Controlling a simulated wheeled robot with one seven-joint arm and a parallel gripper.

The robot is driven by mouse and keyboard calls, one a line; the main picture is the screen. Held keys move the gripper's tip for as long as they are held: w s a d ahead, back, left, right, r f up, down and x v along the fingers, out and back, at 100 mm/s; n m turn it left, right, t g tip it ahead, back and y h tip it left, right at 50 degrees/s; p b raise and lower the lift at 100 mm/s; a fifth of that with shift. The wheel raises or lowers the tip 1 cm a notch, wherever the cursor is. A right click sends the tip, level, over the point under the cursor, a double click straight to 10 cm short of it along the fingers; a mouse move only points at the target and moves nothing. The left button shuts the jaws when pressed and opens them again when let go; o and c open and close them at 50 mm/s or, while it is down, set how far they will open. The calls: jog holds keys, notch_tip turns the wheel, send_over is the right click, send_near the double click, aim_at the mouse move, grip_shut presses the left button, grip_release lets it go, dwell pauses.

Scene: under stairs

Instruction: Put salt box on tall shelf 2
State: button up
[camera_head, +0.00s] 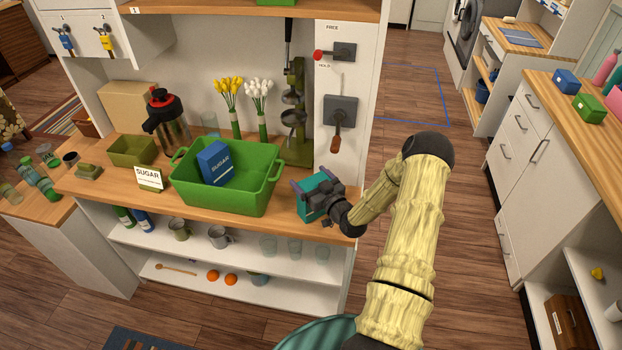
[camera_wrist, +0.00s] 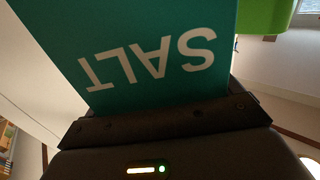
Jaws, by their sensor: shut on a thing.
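The teal salt box (camera_head: 312,208) is at the right end of the wooden counter, just right of the green bin. My gripper (camera_head: 321,188) is shut on it. In the wrist view the salt box (camera_wrist: 150,50) fills the top, its SALT lettering upside down, with my gripper (camera_wrist: 165,122) below it. I cannot tell whether the box touches the counter. An upper wooden shelf (camera_head: 190,8) with a label "1" crosses the top of the head view. I see no shelf marked 2.
The green bin (camera_head: 222,200) holds a blue sugar box (camera_head: 214,162). A green coffee press (camera_head: 294,125) and vases of yellow flowers (camera_head: 229,95) and white flowers (camera_head: 259,98) stand behind. A side panel (camera_head: 345,75) with levers rises at the counter's right. Open floor lies to the right.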

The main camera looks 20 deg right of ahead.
jog(key=shift+f, duration=0.1)
jog(key=o, duration=1.5)
jog(key=shift+s+d, duration=0.1)
jog(key=shift+s, duration=0.15)
jog(key=s+b, duration=0.1)
jog(key=s, duration=0.2)
jog(key=s+d+b, duration=0.1)
jog(key=s, duration=0.3)
jog(key=s+b, duration=0.2)
jog(key=s, duration=0.2)
jog(key=shift+s+d, duration=0.2)
jog(key=shift+d, duration=0.15)
